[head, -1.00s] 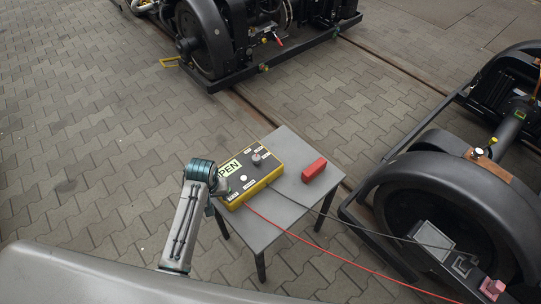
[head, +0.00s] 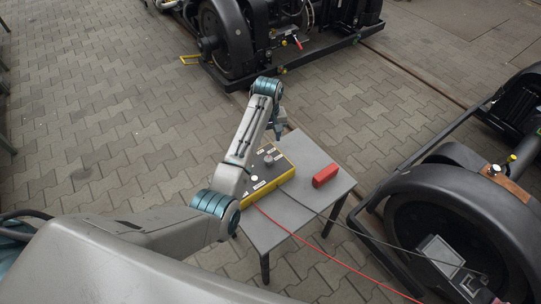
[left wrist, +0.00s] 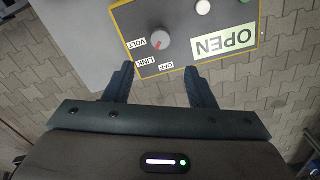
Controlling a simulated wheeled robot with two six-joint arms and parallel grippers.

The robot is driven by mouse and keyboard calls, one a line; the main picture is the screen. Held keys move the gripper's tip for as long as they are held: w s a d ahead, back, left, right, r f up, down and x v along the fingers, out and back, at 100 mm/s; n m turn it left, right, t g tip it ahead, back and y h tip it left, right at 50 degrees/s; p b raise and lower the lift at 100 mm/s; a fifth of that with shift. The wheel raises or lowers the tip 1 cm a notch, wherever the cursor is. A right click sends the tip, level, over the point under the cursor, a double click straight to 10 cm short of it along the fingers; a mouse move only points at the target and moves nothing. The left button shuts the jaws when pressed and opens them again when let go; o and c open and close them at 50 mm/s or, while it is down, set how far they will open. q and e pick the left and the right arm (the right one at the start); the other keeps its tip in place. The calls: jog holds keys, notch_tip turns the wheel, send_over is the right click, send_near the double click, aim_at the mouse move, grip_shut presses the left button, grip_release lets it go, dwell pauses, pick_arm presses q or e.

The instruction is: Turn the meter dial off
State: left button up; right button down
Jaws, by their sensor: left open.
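The meter is a yellow-edged box with a dark top (head: 276,182) on a small grey table (head: 291,222). Its dial, a grey round knob (head: 268,160), also shows in the left wrist view (left wrist: 162,41) with a red mark on it. Labels VOLT, LINK and OFF stand around the dial; I cannot tell for sure which one the mark points to. My left gripper (head: 278,129) is above the meter's far side. In the left wrist view its two fingers (left wrist: 160,73) are apart with nothing between them, and the dial lies just beyond the fingertips. My right gripper is not in view.
A red block (head: 325,175) sits on the table's right side. A white button (left wrist: 204,6) and an OPEN plate (left wrist: 224,41) are beside the dial.

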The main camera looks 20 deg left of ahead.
aim_at(268, 158)
pick_arm(q)
notch_tip(268, 158, down, 11)
jog(key=shift+r+p, duration=0.2)
jog(key=shift+p, duration=0.15)
jog(key=c, duration=1)
